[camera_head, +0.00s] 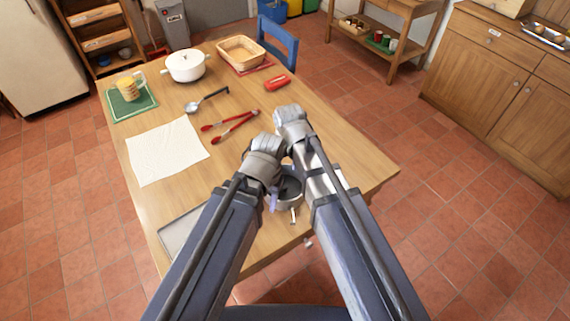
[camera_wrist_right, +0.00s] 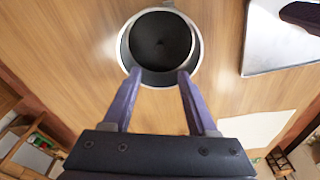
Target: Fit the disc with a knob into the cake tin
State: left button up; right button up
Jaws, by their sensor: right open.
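The cake tin (camera_head: 291,190) stands on the table near its front right part, partly hidden under my two arms. In the right wrist view the tin (camera_wrist_right: 196,62) is round, with a pale rim. A dark round face (camera_wrist_right: 160,38) with a tiny mark at its middle lies inside it; I take this for the disc with a knob, but cannot tell how it is seated. My right gripper (camera_wrist_right: 157,77) is open, its two purple fingertips apart over the near side of the rim. My left gripper (camera_head: 273,199) is beside the tin's left; its fingers are mostly hidden.
A grey tray (camera_head: 183,232) lies left of the tin, a white cloth (camera_head: 166,151) farther back. Red tongs (camera_head: 230,126), a ladle (camera_head: 206,100), a red object (camera_head: 277,82), a white pot (camera_head: 186,66) and a basket (camera_head: 241,51) lie beyond. The table's right side is clear.

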pick_arm(q)
notch_tip(320, 180, up, 4)
jog(key=shift+f+p, duration=0.15)
jog(key=shift+p, duration=1.1)
pick_arm(e)
jog(key=r, duration=0.3)
jog(key=shift+s+r, duration=0.25)
jog(key=shift+r, duration=0.05)
jog(key=s+d+g+h, duration=0.1)
jog(key=s+d, duration=0.5)
jog(key=s, duration=0.6)
jog(key=shift+g+h, duration=0.4)
jog(key=shift+s+d, duration=0.1)
